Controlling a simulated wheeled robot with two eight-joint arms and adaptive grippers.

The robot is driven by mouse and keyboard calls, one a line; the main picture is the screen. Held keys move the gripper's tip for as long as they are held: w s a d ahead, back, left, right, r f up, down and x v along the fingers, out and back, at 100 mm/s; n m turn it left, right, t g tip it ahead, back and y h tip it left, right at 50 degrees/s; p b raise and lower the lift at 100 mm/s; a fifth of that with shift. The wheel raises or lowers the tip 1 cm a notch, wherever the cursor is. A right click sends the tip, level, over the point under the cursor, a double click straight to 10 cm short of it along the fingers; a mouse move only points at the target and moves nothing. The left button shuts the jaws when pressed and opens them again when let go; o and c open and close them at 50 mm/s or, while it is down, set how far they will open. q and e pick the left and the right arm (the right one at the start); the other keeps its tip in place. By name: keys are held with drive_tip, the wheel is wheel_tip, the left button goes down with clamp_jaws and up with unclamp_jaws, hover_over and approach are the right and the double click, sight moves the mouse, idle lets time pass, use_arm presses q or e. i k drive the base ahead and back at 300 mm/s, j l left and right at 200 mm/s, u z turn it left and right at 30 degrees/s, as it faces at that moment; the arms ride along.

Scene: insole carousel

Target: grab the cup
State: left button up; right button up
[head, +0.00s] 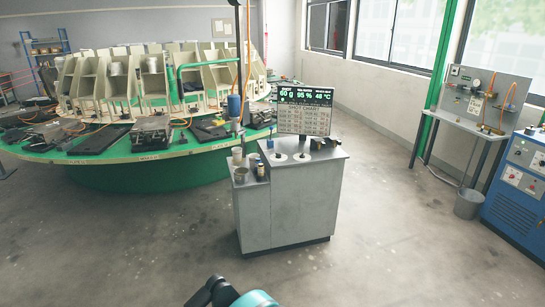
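A small metallic, cup-like container (241,175) stands upright on the low left ledge of the grey cabinet (290,205). A paler cylinder (237,156) stands behind it on the same side; at this size I cannot tell which is the cup. A small dark bottle (260,171) stands just right of the metallic container. A black and teal part of my arm shows at the bottom edge, well in front of the cabinet and touching nothing. I cannot make out fingertips of either gripper.
A display panel (305,118) stands at the back of the cabinet. Behind it is a large green carousel (140,172) with upright bins and flat devices. A workbench (465,122), a bucket (468,204) and a blue machine (520,190) are at right. The floor before the cabinet is clear.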

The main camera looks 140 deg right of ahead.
sight(237, 154)
drive_tip(key=z, duration=4.35)
drive_tip(key=i+l+z, duration=0.15)
drive_tip(key=i, duration=1.65)
drive_tip(key=i+j+z, duration=0.1)
drive_tip(key=i, duration=1.65)
drive_tip(key=j, duration=0.1)
